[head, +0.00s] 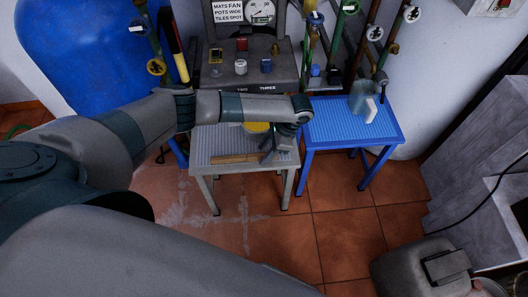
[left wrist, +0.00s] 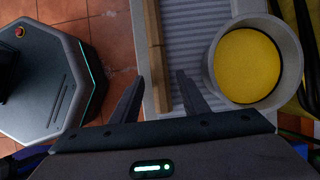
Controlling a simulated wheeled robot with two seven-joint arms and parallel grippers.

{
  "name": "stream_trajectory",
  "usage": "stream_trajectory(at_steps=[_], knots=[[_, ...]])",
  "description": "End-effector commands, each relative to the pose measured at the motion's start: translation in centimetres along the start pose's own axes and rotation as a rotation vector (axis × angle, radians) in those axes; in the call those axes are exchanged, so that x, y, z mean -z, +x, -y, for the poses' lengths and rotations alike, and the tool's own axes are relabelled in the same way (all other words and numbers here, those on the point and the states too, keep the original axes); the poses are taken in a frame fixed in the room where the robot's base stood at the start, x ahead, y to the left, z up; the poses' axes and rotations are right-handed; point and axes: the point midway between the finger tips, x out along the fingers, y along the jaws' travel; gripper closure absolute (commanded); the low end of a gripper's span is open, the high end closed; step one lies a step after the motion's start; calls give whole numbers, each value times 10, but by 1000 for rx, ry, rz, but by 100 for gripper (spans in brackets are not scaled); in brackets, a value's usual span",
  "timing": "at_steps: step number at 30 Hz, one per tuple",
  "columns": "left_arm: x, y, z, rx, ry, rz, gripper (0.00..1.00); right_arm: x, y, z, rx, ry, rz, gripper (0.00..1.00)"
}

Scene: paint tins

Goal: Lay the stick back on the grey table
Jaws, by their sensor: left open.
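The wooden stick (head: 236,159) lies along the front part of the grey table (head: 203,147) in the head view. It also shows in the left wrist view (left wrist: 155,45), running along the table's edge and ending near the line between my fingers. My left gripper (head: 272,152) is over the right front part of the grey table, by the stick's right end. Its two fingers (left wrist: 160,76) are apart, with nothing clasped between them. My right gripper is not in view.
A tin of yellow paint (left wrist: 246,66) stands on the grey table behind the stick, partly hidden by my arm in the head view (head: 255,127). A blue table (head: 335,120) stands to the right, with a clear jar (head: 359,97) and a white block (head: 371,110).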

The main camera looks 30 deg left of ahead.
Motion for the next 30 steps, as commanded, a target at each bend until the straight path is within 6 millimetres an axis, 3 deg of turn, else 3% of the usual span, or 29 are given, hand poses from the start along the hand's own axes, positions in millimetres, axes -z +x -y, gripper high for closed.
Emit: stream_trajectory(at_steps=[18, 30], knots=[[1, -97, 0, 1, 1, -3, 59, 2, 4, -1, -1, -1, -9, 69], [0, -111, 0, 0, 1, 0, 59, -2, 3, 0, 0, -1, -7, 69]])
